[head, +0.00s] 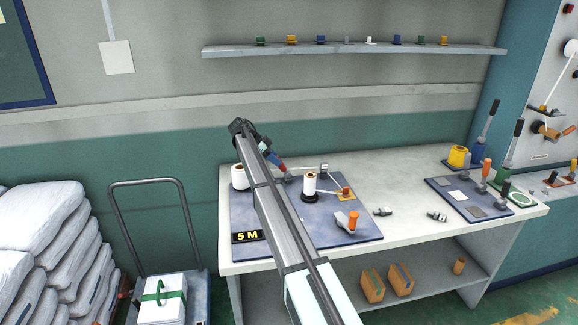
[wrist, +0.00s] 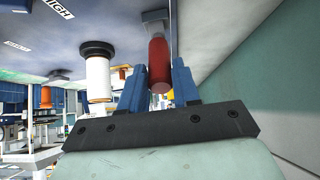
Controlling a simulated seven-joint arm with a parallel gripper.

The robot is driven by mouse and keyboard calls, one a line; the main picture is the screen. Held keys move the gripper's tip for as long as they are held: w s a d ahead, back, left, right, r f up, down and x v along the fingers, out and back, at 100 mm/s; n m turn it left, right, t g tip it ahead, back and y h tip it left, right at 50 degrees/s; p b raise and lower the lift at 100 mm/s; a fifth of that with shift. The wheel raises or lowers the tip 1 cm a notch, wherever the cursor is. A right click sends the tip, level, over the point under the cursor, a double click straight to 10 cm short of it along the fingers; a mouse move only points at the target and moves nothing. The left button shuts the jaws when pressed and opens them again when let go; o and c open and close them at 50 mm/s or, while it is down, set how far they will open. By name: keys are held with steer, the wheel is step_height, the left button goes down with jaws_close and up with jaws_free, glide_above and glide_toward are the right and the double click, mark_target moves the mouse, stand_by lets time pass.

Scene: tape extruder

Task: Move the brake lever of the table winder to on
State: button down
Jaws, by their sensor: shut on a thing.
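The table winder is a blue-grey base plate (head: 360,233) on the bench, with a white roll (head: 240,176) at the left and another white roll (head: 309,187) near its middle. A red-handled lever (head: 283,168) stands toward the back of the plate. In the wrist view its red handle (wrist: 159,62) lies between the blue fingers of my gripper (wrist: 158,84), which is shut on it. My arm hides part of the plate. No on or off marking is readable.
An orange-handled lever (head: 354,220) stands at the plate's front right. Two small grey parts lie right of it, one being a dark clip (head: 382,211). A second plate with several levers (head: 470,196) is farther right. A shelf (head: 350,51) hangs above.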

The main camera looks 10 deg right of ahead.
steer(key=shift+a+f, duration=0.1)
steer(key=shift+f, duration=0.05)
steer(key=shift+a+f, duration=0.7)
steer(key=shift+a, duration=0.1)
steer(key=c, duration=0.7)
jaws_free()
steer(key=shift+c, duration=0.2)
steer(key=shift+r, duration=0.1)
steer(key=shift+r, duration=0.1)
step_height(320, 180, up, 6)
steer(key=a, duration=0.2)
steer(key=shift+a+r, duration=0.15)
steer(key=shift+a, duration=0.15)
